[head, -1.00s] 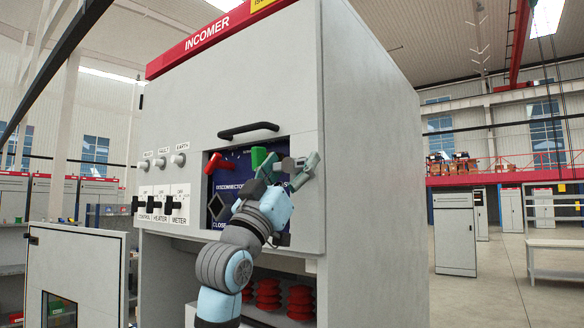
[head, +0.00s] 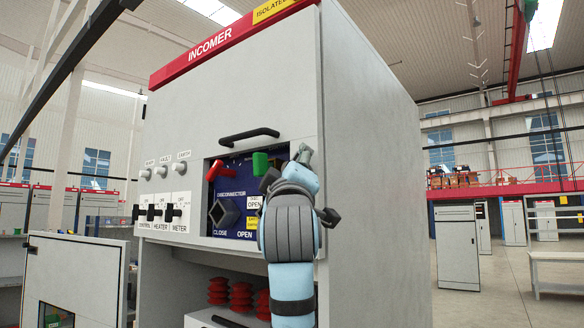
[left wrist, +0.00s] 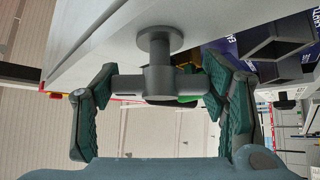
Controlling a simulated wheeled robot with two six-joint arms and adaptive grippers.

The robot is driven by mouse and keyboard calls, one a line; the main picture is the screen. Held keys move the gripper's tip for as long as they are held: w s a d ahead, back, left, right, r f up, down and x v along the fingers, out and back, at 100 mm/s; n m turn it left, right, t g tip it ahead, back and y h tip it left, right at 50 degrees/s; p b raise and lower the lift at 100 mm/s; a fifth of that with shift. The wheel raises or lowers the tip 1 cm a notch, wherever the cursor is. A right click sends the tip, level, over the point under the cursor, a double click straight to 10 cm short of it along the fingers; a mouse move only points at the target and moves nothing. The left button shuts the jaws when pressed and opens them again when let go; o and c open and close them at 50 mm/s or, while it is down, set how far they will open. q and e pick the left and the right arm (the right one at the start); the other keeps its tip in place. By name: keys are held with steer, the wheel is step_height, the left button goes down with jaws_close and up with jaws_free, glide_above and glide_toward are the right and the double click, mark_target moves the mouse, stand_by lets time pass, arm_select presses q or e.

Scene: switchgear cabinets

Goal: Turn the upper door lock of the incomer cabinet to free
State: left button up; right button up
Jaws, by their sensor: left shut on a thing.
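The incomer cabinet (head: 230,85) stands in the middle of the head view. Its upper door lock is a grey T-shaped handle (left wrist: 159,72), seen in the left wrist view on a round base on the pale door face. My left gripper (left wrist: 160,88) is shut on this handle, with one green-padded finger at each end of its crossbar. In the head view my left gripper (head: 287,168) is at the right edge of the upper door, and the arm hides the lock there. My right gripper is not in view.
A blue disconnector panel (head: 232,190) with a red lever (head: 221,175) and a green part (head: 261,162) lies close on the left. An open lower door (head: 72,275) stands at bottom left.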

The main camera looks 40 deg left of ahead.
arm_select(q)
steer(key=n+g+p, duration=0.2)
steer(key=n, duration=0.1)
steer(key=shift+r, duration=0.2)
steer(key=shift+n+g+p, duration=0.3)
steer(key=shift+n+g, duration=0.5)
steer(key=shift+n, duration=0.2)
steer(key=shift+f+n+g+h, duration=0.2)
steer(key=shift+n+g+h, duration=0.6)
steer(key=shift+n+g, duration=0.6)
steer(key=shift+n, duration=0.3)
steer(key=o, duration=1.2)
steer(key=shift+c, duration=0.2)
